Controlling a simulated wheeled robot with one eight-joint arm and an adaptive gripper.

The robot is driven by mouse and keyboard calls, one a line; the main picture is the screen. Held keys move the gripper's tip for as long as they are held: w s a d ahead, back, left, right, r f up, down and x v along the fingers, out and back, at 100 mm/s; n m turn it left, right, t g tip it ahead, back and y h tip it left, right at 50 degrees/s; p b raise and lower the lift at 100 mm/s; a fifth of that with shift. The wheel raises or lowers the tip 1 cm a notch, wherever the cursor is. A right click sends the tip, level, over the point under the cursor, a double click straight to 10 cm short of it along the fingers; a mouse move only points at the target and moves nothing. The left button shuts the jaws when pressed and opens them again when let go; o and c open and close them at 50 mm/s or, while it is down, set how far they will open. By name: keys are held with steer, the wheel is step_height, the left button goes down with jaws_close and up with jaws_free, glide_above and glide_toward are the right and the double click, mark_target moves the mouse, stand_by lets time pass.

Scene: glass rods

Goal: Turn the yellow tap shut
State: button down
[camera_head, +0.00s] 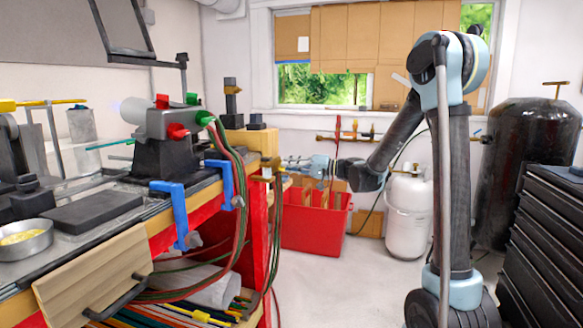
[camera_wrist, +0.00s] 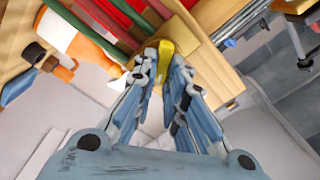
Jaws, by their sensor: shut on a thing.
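The yellow tap (camera_wrist: 165,60) shows in the wrist view, upright between my two fingertips. My gripper (camera_wrist: 166,52) is shut on it, with a finger pressed to each side. In the head view my gripper (camera_head: 283,166) reaches left from my arm to the right end of the workbench. There the tap is too small and covered to make out clearly. Its base and any pipe below it are hidden by the fingers.
The workbench (camera_head: 105,202) carries a burner (camera_head: 150,118) with red and green hoses (camera_head: 232,165) hanging beside my gripper. Blue clamps (camera_head: 180,215) grip its edge. A red crate (camera_head: 312,232) and a white gas cylinder (camera_head: 408,210) stand behind. The floor between is clear.

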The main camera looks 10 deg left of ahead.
steer(key=m, duration=0.6)
steer(key=shift+w+f, duration=0.25)
steer(key=shift+f, duration=0.1)
steer(key=shift+m, duration=0.4)
steer(key=c, duration=1.6)
jaws_free()
steer(key=shift+f, duration=0.1)
steer(key=shift+c, duration=0.2)
steer(key=shift+s, duration=0.1)
steer(key=d, duration=1.2)
steer(key=shift+s, duration=0.4)
